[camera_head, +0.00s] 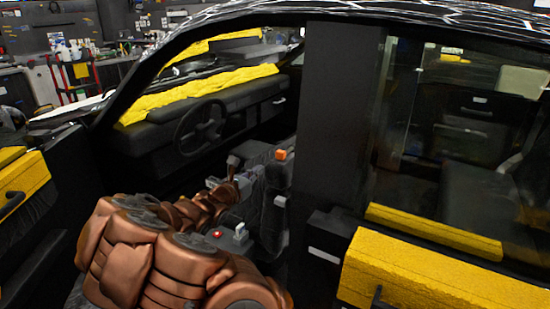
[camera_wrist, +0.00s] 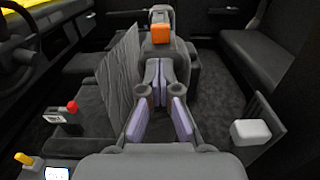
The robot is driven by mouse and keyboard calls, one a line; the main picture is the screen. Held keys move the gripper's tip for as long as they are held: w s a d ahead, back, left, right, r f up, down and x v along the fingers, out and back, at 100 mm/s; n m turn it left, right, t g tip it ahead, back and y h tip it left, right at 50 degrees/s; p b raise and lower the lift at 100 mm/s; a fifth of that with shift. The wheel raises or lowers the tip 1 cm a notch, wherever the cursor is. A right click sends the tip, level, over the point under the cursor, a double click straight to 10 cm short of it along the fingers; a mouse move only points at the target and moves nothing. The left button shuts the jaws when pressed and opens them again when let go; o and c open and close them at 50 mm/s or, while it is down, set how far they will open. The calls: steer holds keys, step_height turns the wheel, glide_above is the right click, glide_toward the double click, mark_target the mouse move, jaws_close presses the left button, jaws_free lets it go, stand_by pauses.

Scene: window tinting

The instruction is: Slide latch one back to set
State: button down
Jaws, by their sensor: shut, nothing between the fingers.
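My gripper (camera_wrist: 160,68) is shut and empty in the wrist view, its pale purple finger pads together. An orange block (camera_wrist: 160,33) sits on a dark upright part just beyond the fingertips; the gap to it is hard to judge. The orange block also shows in the head view (camera_head: 281,154). A red knob (camera_wrist: 72,107) is on a small mount left of the fingers. A pale grey block (camera_wrist: 250,131) is on a dark plate to the right. A yellow knob (camera_wrist: 25,159) is at lower left. No label shows which is latch one.
In the head view, my copper arm reaches in through the car's side opening, left of a dark pillar (camera_head: 335,110). The steering wheel (camera_head: 201,127) and yellow-covered dashboard (camera_head: 196,93) are beyond. A yellow door panel (camera_head: 400,274) is at lower right. Dark seats surround the fingers.

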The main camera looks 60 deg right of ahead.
mark_target(278, 154)
steer(key=shift+w+d+p, duration=0.15)
steer(key=shift+d+p, duration=0.3)
steer(key=shift+d, duration=2.25)
steer(key=shift+w+d+p, duration=0.1)
steer(key=shift+d+p, duration=0.3)
steer(key=shift+d, duration=2.3)
steer(key=shift+w, duration=0.1)
